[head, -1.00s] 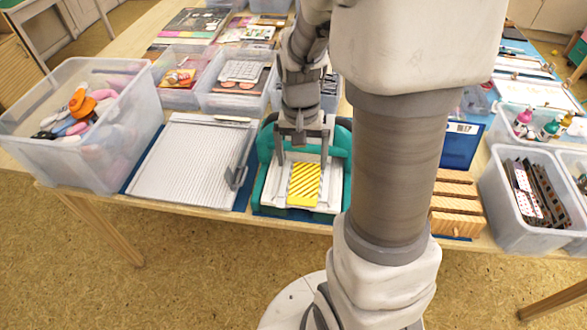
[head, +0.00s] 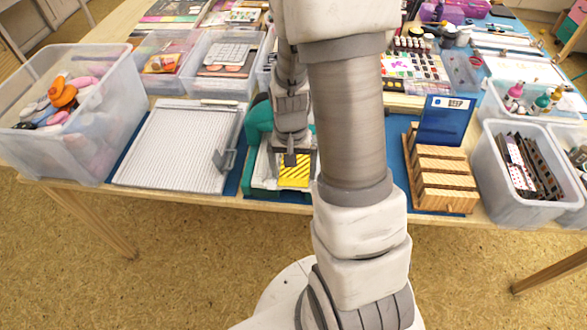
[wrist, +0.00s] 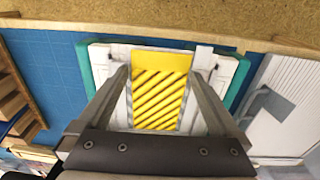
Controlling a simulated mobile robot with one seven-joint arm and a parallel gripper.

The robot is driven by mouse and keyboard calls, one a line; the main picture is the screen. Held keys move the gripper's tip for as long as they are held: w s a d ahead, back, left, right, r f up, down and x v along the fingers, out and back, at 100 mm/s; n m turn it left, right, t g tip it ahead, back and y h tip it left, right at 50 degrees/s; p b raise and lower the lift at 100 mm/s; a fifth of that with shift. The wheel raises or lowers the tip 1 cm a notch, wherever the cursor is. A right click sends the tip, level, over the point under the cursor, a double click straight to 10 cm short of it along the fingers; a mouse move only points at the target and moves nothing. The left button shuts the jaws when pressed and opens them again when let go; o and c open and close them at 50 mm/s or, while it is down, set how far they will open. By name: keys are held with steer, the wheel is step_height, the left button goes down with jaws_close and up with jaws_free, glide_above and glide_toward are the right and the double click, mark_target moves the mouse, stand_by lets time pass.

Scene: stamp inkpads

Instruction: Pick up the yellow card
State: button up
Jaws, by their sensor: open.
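The yellow card (head: 294,170), with diagonal ridges or stripes, lies on the white bed of a green-sided device (head: 256,138) at the table's front edge. In the wrist view the yellow card (wrist: 159,90) sits between my two fingers, with white bed showing on both sides of it. My gripper (head: 291,157) is open and empty over the device. In the wrist view the fingers of my gripper (wrist: 160,75) lie to either side of the card, apart from it. My arm hides the right part of the device in the head view.
A wooden rack (head: 443,180) holding a blue card (head: 445,118) stands to the right. Clear bins (head: 515,205) stand farther right.

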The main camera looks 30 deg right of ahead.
steer(key=shift+s+f, duration=0.15)
steer(key=shift+f, duration=0.1)
jaws_close()
steer(key=shift+r, duration=0.15)
stand_by(0.9)
